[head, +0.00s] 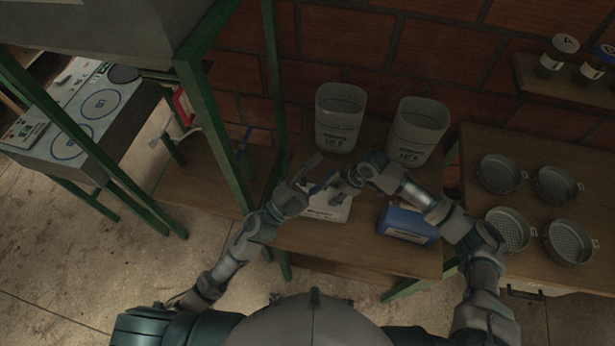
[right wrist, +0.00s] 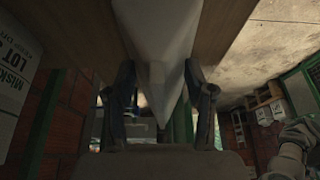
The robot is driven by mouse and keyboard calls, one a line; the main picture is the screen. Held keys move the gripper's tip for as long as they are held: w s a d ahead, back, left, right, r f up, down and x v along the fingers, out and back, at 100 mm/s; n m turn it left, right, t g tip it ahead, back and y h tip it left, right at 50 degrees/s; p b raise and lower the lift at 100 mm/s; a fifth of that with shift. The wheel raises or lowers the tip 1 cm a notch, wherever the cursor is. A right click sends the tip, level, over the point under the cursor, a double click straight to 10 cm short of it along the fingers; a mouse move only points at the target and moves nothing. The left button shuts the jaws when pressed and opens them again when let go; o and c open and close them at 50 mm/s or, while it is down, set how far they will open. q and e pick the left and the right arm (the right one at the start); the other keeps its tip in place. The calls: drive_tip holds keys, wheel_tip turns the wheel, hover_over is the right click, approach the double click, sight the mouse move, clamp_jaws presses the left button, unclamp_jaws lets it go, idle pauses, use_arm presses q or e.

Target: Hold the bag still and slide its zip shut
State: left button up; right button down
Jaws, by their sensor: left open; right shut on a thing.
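The white bag (head: 322,207) lies on the wooden bench, with dark print on its front; its zip is too small to make out. My right gripper (head: 340,186) is at the bag's upper right edge. In the right wrist view the pale bag (right wrist: 166,45) runs between the two fingers of my right gripper (right wrist: 162,100), which is shut on it. My left gripper (head: 319,173) is open, with its fingers spread above the bag's upper left. I cannot tell whether it touches the bag. The two grippers are close together and hide the bag's top edge.
A blue box (head: 406,224) stands just right of the bag. Two pale buckets (head: 340,118) and (head: 416,132) stand behind, by the brick wall. A green post (head: 215,135) rises left of my left gripper. Several metal sieves (head: 508,229) sit on the right table.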

use_arm(q)
drive_tip(key=a+f+n+t+y, duration=0.3)
drive_tip(key=a+f+n+y, duration=0.2)
drive_tip(key=f+n+y, duration=0.35)
drive_tip(key=n+g+y, duration=0.1)
drive_tip(key=n+y, duration=0.3)
drive_tip(key=n, duration=0.5)
approach(302, 183)
drive_tip(key=shift+m, duration=0.35)
drive_tip(key=x, duration=1.1)
drive_tip(key=shift+w, duration=0.1)
clamp_jaws()
